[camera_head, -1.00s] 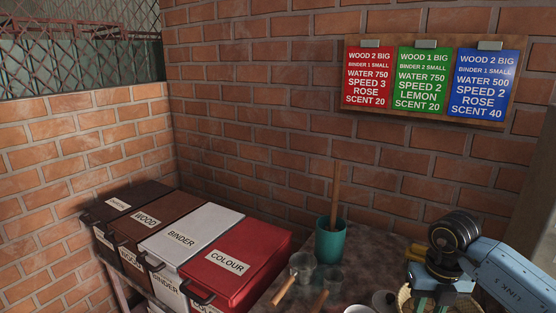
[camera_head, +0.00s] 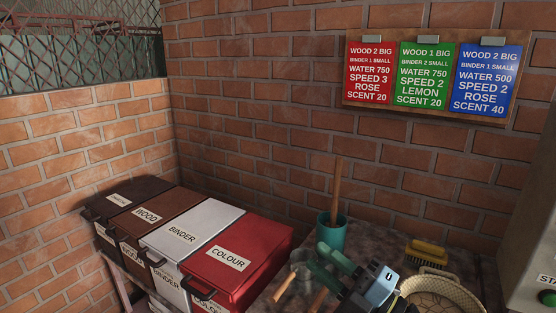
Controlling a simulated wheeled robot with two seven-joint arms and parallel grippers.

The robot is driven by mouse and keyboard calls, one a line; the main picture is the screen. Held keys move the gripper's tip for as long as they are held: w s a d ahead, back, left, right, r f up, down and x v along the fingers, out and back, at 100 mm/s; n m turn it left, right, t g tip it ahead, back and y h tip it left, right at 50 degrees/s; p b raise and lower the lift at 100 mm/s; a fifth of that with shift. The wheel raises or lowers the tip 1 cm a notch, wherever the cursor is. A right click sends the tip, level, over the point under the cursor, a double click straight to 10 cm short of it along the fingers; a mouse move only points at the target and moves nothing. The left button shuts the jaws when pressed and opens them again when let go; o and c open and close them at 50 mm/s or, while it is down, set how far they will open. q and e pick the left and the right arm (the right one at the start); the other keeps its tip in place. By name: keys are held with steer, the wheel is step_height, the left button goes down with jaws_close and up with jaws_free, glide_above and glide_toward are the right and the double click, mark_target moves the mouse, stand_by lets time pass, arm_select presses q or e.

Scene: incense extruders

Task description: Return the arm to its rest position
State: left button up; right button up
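My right gripper (camera_head: 316,256) reaches in from the lower right over the table. Its two dark green fingers point up and left, with a gap between them and nothing seen held. They hang in front of the small metal scoops (camera_head: 299,266) and just below the teal pot (camera_head: 331,236) in the picture. Whether the fingers touch anything there cannot be told. My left gripper is not in view.
Lidded bins stand at the left, including a red COLOUR bin (camera_head: 251,252) and a white BINDER bin (camera_head: 205,222). A yellow brush (camera_head: 427,250) and a woven basket (camera_head: 472,299) lie to the right. A grey machine (camera_head: 535,260) stands at the right edge.

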steer(key=s+d+f+m+h, duration=0.3)
steer(key=d+f+m+h, duration=0.5)
steer(key=m, duration=0.3)
steer(key=s+d+f+m+h, duration=0.2)
steer(key=d+f+m+h, duration=0.45)
steer(key=m+h, duration=0.4)
steer(key=s+f+m+g+y, duration=0.1)
steer(key=s+f+g, duration=0.4)
steer(key=s, duration=0.5)
steer(key=s+f+m+g+y, duration=0.1)
steer(key=s+f+g, duration=0.45)
steer(key=s, duration=0.45)
step_height(320, 180, down, 24)
steer(key=s+g, duration=0.1)
steer(key=s+d+f+g, duration=0.1)
steer(key=s+d+f, duration=0.1)
steer(key=s+f, duration=1.3)
steer(key=shift+s+d, duration=0.15)
steer(key=shift+s, duration=0.65)
steer(key=shift+f, duration=0.1)
